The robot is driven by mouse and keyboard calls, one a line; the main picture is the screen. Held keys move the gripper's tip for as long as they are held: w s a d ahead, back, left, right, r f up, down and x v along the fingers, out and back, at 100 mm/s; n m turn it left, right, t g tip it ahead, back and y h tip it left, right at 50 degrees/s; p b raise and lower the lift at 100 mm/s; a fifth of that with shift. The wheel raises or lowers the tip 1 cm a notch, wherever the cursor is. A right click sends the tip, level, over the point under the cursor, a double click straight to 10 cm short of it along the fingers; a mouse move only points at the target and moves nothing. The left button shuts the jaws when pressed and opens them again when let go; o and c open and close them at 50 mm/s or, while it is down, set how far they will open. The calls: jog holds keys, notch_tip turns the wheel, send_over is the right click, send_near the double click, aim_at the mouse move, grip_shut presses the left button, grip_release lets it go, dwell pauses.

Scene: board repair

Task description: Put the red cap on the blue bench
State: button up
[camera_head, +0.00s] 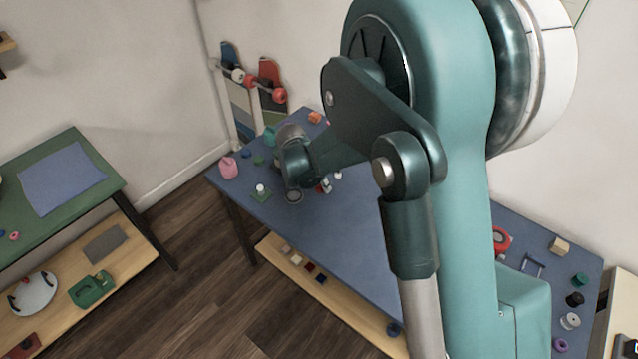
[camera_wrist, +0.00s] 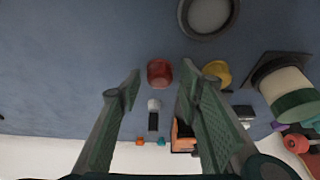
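A round red cap (camera_wrist: 159,72) lies on the blue bench (camera_wrist: 60,90) in the wrist view, in line with the gap between my fingertips. My gripper (camera_wrist: 160,80) is open, one finger on each side of that gap, with nothing held. I cannot tell how far the cap is from the fingertips. In the head view the blue bench (camera_head: 345,235) runs from the middle to the right, and my arm hides much of it. My gripper is over its left part there, and I cannot pick out the red cap.
A yellow cap (camera_wrist: 217,72) is close to the right finger. A grey round dish (camera_wrist: 208,14) and a green-and-white cylinder (camera_wrist: 290,92) are nearby. A pink bottle (camera_head: 228,167) stands at the bench's left end. A green bench (camera_head: 105,190) is at the left.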

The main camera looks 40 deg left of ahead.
jog(key=shift+r, duration=0.15)
jog(key=p+v, duration=0.2)
jog(key=v, duration=1)
dwell(0.8)
jog(key=w+d+r, duration=0.3)
jog(key=d+r, duration=0.3)
jog(key=d, duration=0.7)
jog(key=w+d+r, duration=0.3)
jog(key=d+r, duration=0.3)
jog(key=d, duration=0.7)
jog(key=w+d+r, duration=0.2)
jog(key=d+r, duration=0.4)
jog(key=d, duration=0.7)
jog(key=s+d+t, duration=0.1)
jog(key=s+d, duration=0.4)
jog(key=d, duration=0.5)
jog(key=s+d+r+t, duration=0.1)
jog(key=s+d, duration=0.5)
jog(key=d, duration=0.5)
jog(key=s+d, duration=0.5)
jog(key=d, duration=0.6)
jog(key=shift+s+r+t, duration=0.3)
jog(key=shift+t, duration=0.1)
